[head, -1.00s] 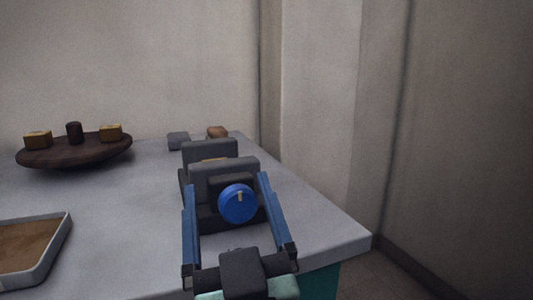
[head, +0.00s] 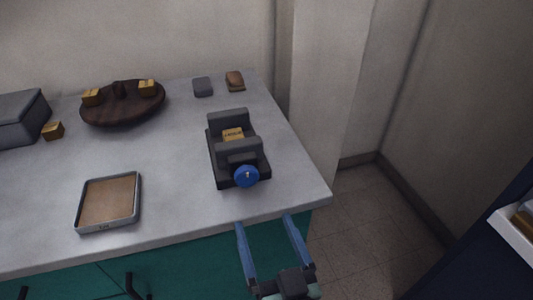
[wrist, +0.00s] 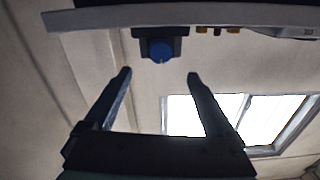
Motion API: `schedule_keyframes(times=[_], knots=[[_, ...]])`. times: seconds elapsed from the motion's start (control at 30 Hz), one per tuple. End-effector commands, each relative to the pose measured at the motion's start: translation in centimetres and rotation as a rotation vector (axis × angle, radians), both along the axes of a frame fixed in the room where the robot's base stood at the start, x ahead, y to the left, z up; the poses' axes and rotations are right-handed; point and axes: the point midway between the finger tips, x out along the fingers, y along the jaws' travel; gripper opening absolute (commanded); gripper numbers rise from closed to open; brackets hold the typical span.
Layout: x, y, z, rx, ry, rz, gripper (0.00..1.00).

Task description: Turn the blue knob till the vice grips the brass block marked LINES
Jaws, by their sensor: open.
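The dark grey vice (head: 215,160) stands near the right front corner of the grey worktop. The blue knob (head: 246,176) is on its front face, with a small pale mark. The brass block (head: 233,134) sits between the vice jaws; its marking is too small to read. I cannot tell whether both jaws touch it. My gripper (head: 263,222) is open and empty, in front of the worktop edge and apart from the knob. In the wrist view the knob (wrist: 161,50) shows beyond and between the open fingertips (wrist: 159,75).
A round dark wooden stand (head: 122,112) holds two brass blocks. Another brass block (head: 53,131) lies beside a grey box (head: 18,118). A brown-lined tray (head: 108,202) lies at the front left. A grey piece (head: 202,87) and a brown piece (head: 235,81) lie behind the vice.

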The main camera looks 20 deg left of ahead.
Motion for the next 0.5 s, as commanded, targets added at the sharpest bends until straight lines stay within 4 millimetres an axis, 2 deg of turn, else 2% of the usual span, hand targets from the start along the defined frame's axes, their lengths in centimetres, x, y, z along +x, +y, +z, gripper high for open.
schedule_keyframes(times=[0.03, 0.23, 0.37, 0.5], knots=[[-0.5, 0.0, 0.7, 0.008, 0.014, 0.005, 0.89], [-1.0, 0.2, 0.4, 0.023, 0.027, 0.015, 0.89], [0.1, 1.0, 0.4, 0.024, 0.025, 0.016, 0.89], [2.4, 2.5, 0.5, 0.022, 0.024, 0.017, 0.89]])
